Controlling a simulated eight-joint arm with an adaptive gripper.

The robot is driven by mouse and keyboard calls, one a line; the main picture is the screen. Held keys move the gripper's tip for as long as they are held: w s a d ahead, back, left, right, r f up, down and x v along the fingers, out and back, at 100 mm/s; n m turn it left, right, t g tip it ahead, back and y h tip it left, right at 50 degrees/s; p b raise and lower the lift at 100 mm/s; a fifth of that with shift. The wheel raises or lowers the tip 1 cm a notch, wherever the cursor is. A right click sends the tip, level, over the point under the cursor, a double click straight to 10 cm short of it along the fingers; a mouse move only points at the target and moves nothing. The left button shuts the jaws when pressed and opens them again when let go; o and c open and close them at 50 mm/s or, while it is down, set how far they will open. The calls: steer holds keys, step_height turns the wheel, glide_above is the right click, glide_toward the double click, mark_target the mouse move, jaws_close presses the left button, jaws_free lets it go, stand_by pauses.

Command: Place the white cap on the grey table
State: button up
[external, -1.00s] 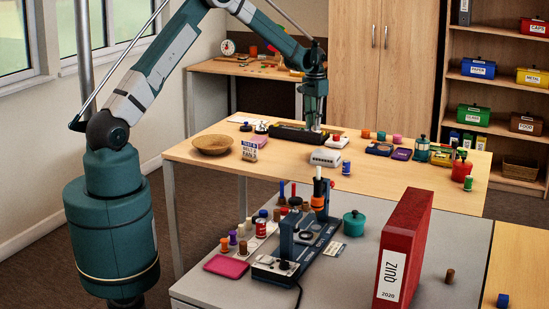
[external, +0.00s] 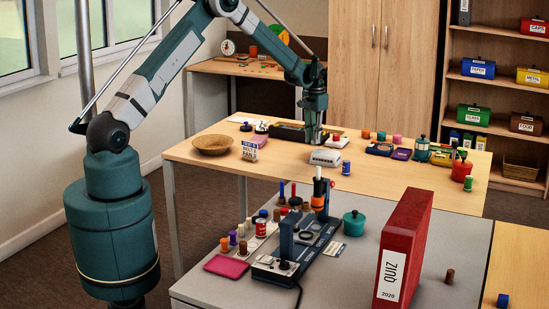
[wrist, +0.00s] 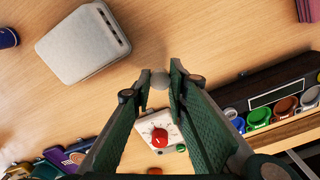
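In the external view my gripper (external: 315,143) points down, low over the wooden table (external: 215,174), and the cap cannot be made out there. The grey table (external: 450,232) stands in front of the wooden one, with bare grey top at the right, around the red binder (external: 405,250).
A white timer with a red knob (wrist: 160,137) lies by my fingers. A light grey box (wrist: 82,42) is at upper left, and a dark tray of coloured caps (wrist: 270,105) at right. On the grey table stand a dark device (external: 290,262) and a teal pot (external: 354,223).

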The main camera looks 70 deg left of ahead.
steer(key=shift+f, duration=1.85)
steer(key=shift+f+b, duration=0.2)
steer(key=shift+b, duration=0.2)
steer(key=o, duration=0.6)
steer(key=shift+r, duration=0.15)
step_height(320, 180, up, 12)
steer(key=shift+r+p, duration=0.1)
steer(key=shift+p, duration=0.75)
